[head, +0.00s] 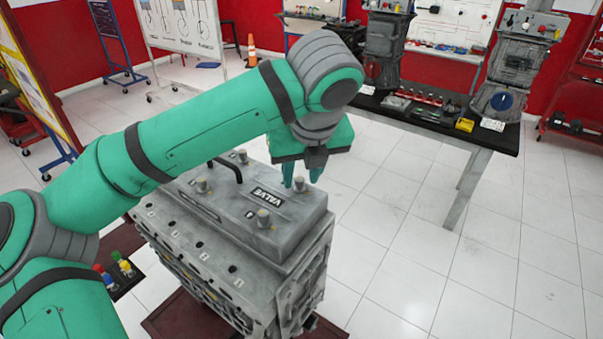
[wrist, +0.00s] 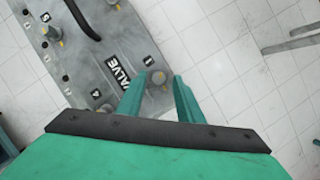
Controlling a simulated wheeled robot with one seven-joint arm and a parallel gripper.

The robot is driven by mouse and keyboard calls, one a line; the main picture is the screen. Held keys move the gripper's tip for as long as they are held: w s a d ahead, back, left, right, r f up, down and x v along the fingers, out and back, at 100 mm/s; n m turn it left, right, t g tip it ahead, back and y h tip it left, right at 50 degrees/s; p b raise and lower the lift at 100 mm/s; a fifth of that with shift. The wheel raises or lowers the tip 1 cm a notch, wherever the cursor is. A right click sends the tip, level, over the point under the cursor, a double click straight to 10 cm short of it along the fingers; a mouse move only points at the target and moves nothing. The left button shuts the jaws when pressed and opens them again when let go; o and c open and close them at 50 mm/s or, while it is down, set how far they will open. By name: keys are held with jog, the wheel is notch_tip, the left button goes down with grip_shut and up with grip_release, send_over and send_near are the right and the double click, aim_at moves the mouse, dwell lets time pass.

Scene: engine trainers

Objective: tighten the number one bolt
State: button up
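The grey valve cover (head: 240,200) with the VALVE label lies on top of the engine block. The number one bolt (head: 299,184) stands at its right-hand corner; in the wrist view it shows by a "1" mark (wrist: 158,78). My gripper (head: 303,176) points down over this bolt. In the wrist view its two fingers (wrist: 159,84) are spread, with the bolt showing between their tips. I cannot tell whether either finger touches it. Other bolts stand at the front corner (head: 264,218), the left (head: 202,185) and the back (head: 242,156) of the cover.
A black handle (head: 228,165) arches over the cover near my arm. Small coloured caps (head: 120,265) sit on a dark tray left of the engine block (head: 225,280). A black-topped table (head: 440,125) with engine parts stands behind. Tiled floor to the right is clear.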

grip_shut()
